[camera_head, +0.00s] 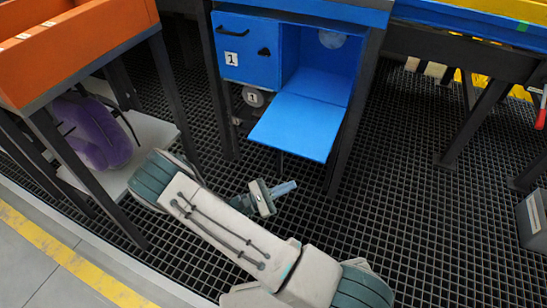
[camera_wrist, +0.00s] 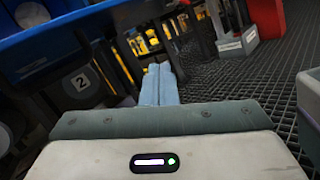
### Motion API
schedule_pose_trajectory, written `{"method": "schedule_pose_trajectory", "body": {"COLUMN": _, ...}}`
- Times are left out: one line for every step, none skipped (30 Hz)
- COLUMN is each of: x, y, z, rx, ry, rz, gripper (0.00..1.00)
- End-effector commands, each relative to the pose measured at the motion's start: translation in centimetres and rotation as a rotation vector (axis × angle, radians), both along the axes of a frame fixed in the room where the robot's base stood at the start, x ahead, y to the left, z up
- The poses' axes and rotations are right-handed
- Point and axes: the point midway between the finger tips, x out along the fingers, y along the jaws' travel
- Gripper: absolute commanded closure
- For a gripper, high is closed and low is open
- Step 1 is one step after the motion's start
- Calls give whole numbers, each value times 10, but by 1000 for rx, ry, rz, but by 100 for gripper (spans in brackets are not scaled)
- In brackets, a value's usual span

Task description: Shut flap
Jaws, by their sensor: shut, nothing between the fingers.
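The blue flap (camera_head: 297,126) hangs open at the front of the right compartment of a blue cabinet (camera_head: 290,10). It sticks out toward me, roughly level, from the compartment's lower edge. The compartment is open, with a pale round disc on its back wall. My gripper (camera_head: 287,188) is below and in front of the flap, apart from it, with closed fingers pointing right. In the wrist view the closed fingers (camera_wrist: 159,82) hold nothing. A blue surface (camera_wrist: 60,38) fills the upper left there; I cannot tell whether it is the flap.
A closed blue door (camera_head: 247,50) marked 1 is left of the compartment. Dark table legs stand on both sides of the cabinet. An orange bin (camera_head: 75,50) and a purple object (camera_head: 97,132) on a shelf are at left. Grating floor to the right is mostly clear; a grey box (camera_head: 533,222) is at far right.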

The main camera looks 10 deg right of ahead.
Motion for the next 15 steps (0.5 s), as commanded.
{"method": "schedule_pose_trajectory", "body": {"x": 5, "y": 6, "z": -9, "rx": -68, "ry": 19, "rz": 69, "gripper": 100}}
{"method": "schedule_pose_trajectory", "body": {"x": 8, "y": 10, "z": -14, "rx": -107, "ry": 24, "rz": 109, "gripper": 100}}
{"method": "schedule_pose_trajectory", "body": {"x": 12, "y": 15, "z": -20, "rx": -155, "ry": 34, "rz": 162, "gripper": 100}}
{"method": "schedule_pose_trajectory", "body": {"x": 15, "y": 20, "z": -25, "rx": -192, "ry": 41, "rz": 203, "gripper": 100}}
{"method": "schedule_pose_trajectory", "body": {"x": 17, "y": 24, "z": -29, "rx": -228, "ry": 47, "rz": 242, "gripper": 100}}
{"method": "schedule_pose_trajectory", "body": {"x": 21, "y": 29, "z": -35, "rx": -273, "ry": 54, "rz": 296, "gripper": 100}}
{"method": "schedule_pose_trajectory", "body": {"x": 22, "y": 33, "z": -40, "rx": -307, "ry": 58, "rz": 332, "gripper": 100}}
{"method": "schedule_pose_trajectory", "body": {"x": 24, "y": 38, "z": -44, "rx": -335, "ry": 62, "rz": 370, "gripper": 100}}
{"method": "schedule_pose_trajectory", "body": {"x": 26, "y": 43, "z": -50, "rx": -374, "ry": 68, "rz": 416, "gripper": 100}}
{"method": "schedule_pose_trajectory", "body": {"x": 27, "y": 47, "z": -54, "rx": -400, "ry": 70, "rz": 448, "gripper": 100}}
{"method": "schedule_pose_trajectory", "body": {"x": 29, "y": 50, "z": -57, "rx": -423, "ry": 73, "rz": 477, "gripper": 100}}
{"method": "schedule_pose_trajectory", "body": {"x": 30, "y": 54, "z": -62, "rx": -450, "ry": 76, "rz": 512, "gripper": 100}}
{"method": "schedule_pose_trajectory", "body": {"x": 30, "y": 57, "z": -65, "rx": -469, "ry": 78, "rz": 534, "gripper": 100}}
{"method": "schedule_pose_trajectory", "body": {"x": 30, "y": 59, "z": -67, "rx": -484, "ry": 81, "rz": 555, "gripper": 100}}
{"method": "schedule_pose_trajectory", "body": {"x": 31, "y": 62, "z": -70, "rx": -501, "ry": 82, "rz": 577, "gripper": 100}}
